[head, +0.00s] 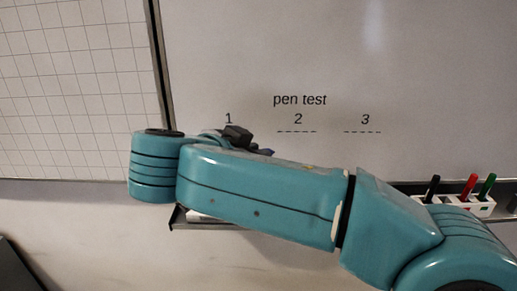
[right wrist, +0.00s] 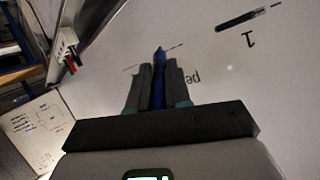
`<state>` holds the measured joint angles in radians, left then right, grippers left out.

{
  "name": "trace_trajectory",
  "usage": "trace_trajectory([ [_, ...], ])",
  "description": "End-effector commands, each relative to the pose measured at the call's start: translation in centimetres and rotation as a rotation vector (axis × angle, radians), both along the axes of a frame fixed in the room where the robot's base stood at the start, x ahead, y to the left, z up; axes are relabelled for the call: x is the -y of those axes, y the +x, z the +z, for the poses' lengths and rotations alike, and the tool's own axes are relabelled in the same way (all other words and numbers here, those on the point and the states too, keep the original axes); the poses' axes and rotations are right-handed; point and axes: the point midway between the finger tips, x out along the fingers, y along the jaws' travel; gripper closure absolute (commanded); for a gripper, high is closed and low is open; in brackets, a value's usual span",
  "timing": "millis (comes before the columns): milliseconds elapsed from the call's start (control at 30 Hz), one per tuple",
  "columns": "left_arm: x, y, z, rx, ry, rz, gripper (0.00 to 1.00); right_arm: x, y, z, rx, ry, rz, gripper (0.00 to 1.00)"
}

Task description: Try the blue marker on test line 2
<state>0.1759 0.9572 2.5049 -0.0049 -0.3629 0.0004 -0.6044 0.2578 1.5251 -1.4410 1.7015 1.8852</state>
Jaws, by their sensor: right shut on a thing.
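The whiteboard (head: 430,80) carries the words "pen test" and numbers 1, 2 and 3. Test line 2 (head: 297,131) is a bare dashed line; it also shows in the right wrist view (right wrist: 133,68), partly behind the marker. My right gripper (head: 237,138) is shut on the blue marker (right wrist: 158,80), whose tip points away toward the board. In the head view the blue marker's tip (head: 267,152) shows below and left of line 2. I cannot tell whether it touches the board. My arm hides line 1 there. My left gripper is out of view.
In the right wrist view a thick black mark (right wrist: 243,19) lies by number 1. A white holder (head: 483,209) at the right has black (head: 432,188), red (head: 468,187) and green (head: 487,186) markers. A gridded board (head: 70,80) is at left.

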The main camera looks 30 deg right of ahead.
Motion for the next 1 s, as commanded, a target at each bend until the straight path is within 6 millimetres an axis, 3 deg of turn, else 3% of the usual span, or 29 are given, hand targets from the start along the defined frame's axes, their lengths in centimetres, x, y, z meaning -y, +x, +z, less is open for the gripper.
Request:
trace_trajectory([
  [267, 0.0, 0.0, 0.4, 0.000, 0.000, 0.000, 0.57, 0.5, 0.3, -0.3, 0.056, -0.107, -0.005, 1.00],
  [700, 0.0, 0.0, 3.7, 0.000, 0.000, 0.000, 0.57, 2.6, 4.1, 0.1, 0.058, -0.109, -0.006, 1.00],
  [1000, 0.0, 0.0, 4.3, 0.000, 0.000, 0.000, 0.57, 3.1, 5.3, -0.3, 0.059, -0.109, -0.004, 1.00],
])
